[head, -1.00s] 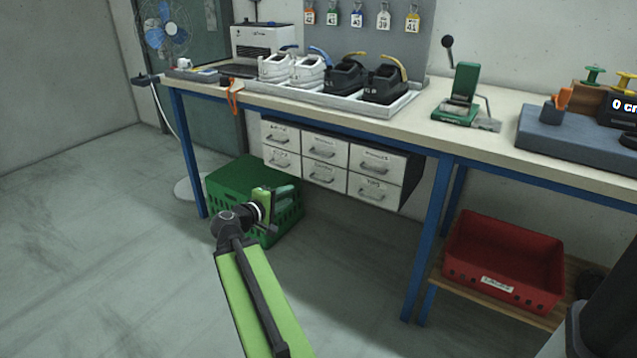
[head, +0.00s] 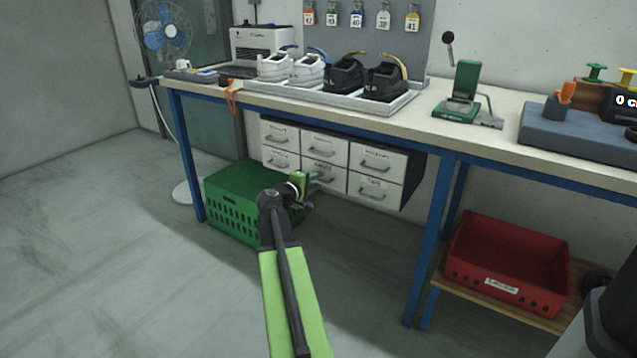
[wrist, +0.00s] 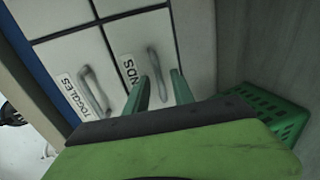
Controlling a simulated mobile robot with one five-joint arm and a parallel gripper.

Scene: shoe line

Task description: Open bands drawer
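The bands drawer (wrist: 140,45) is a white drawer front in the wrist view. Its label shows only the letters "NDS", the rest being out of sight. Its grey bar handle (wrist: 155,72) stands between my two green fingertips. My gripper (wrist: 159,88) is open, with a finger to each side of the handle; I cannot tell whether either touches it. In the head view my gripper (head: 314,182) is at the lower middle drawer (head: 338,172) of the cabinet under the bench. The drawers look closed.
The toggles drawer (wrist: 70,55) is beside the bands drawer in the wrist view. A green crate (head: 232,215) stands on the floor below the drawers, close to my arm. A blue bench leg (head: 432,240) and a red bin (head: 510,262) are to the right.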

